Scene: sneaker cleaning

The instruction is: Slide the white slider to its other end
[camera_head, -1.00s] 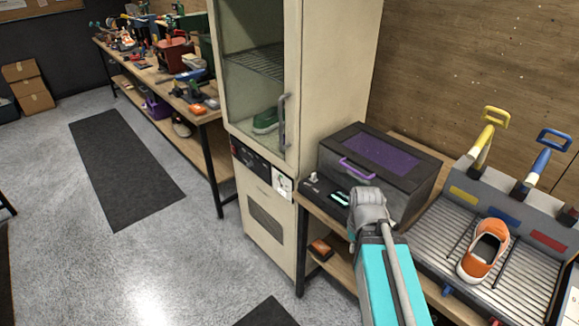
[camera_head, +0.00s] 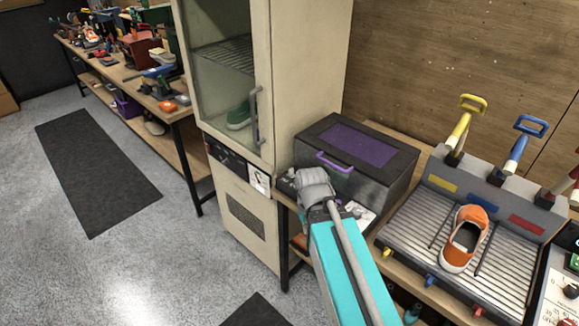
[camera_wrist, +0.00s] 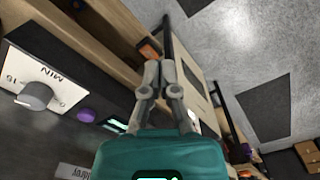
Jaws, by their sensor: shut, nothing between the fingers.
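I cannot clearly make out the white slider. A small white panel (camera_head: 259,180) with dark marks is on the front of the tall cream cabinet, right of its dark control strip; the details are too small to read. In the wrist view my gripper (camera_wrist: 160,76) is shut and empty, its two grey fingers together, pointing towards the cabinet and bench edge. In the head view my arm's grey wrist hides the fingers. A pale patch, probably that panel, shows right of my fingers in the wrist view (camera_wrist: 193,121).
The tall cabinet (camera_head: 310,75) with a glass door holds a green shoe (camera_head: 239,115). Right of it stands a black box (camera_head: 384,185) with a purple window. A grey knob (camera_wrist: 34,96) and purple button (camera_wrist: 86,115) are left of my gripper. An orange shoe (camera_head: 463,240) rests on a ribbed tray.

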